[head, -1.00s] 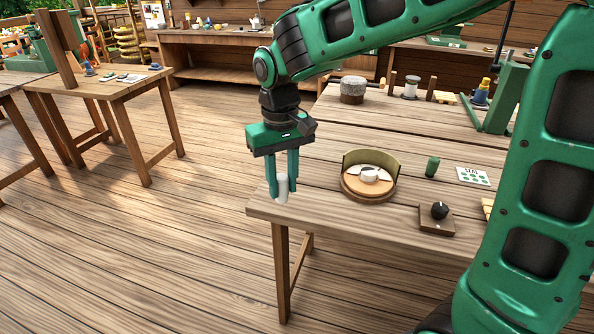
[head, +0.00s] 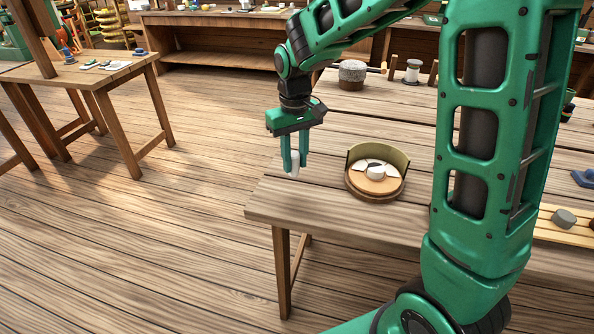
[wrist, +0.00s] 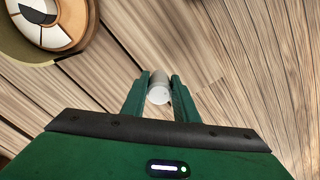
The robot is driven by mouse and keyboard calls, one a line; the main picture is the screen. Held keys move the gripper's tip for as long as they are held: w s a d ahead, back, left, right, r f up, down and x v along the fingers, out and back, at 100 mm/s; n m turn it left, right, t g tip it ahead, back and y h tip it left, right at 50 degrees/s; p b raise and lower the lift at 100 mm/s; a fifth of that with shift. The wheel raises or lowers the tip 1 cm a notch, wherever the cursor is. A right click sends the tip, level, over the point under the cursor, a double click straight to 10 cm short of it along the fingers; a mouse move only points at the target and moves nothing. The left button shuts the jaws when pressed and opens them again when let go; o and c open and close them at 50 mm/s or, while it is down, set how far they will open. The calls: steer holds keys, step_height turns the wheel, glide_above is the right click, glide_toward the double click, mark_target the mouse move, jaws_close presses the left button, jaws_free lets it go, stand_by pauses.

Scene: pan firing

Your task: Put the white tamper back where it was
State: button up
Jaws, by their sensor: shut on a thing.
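My gripper (head: 293,166) is shut on the white tamper (head: 294,170), a small pale cylinder held upright between the two green fingers. It hangs at the left end of the near table (head: 320,204), left of the round wooden pan. In the wrist view the tamper (wrist: 159,90) sits between the fingertips, seen from its end, with wooden planks beyond it. I cannot tell from these views whether its lower end touches the table.
The round pan (head: 372,194), with a curved olive wall and white and dark wedges, stands right of my gripper. A grey stone-like cylinder (head: 352,77) and a spool (head: 412,72) stand farther back. The table's left edge is close by; bare planks lie behind the gripper.

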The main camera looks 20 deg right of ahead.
steer(key=shift+w+d+f, duration=0.65)
steer(key=shift+d+f, duration=0.05)
steer(key=shift+d, duration=0.25)
steer(key=shift+f, duration=1.95)
steer(key=o, duration=1.1)
step_height(320, 180, up, 12)
steer(key=shift+r, duration=0.1)
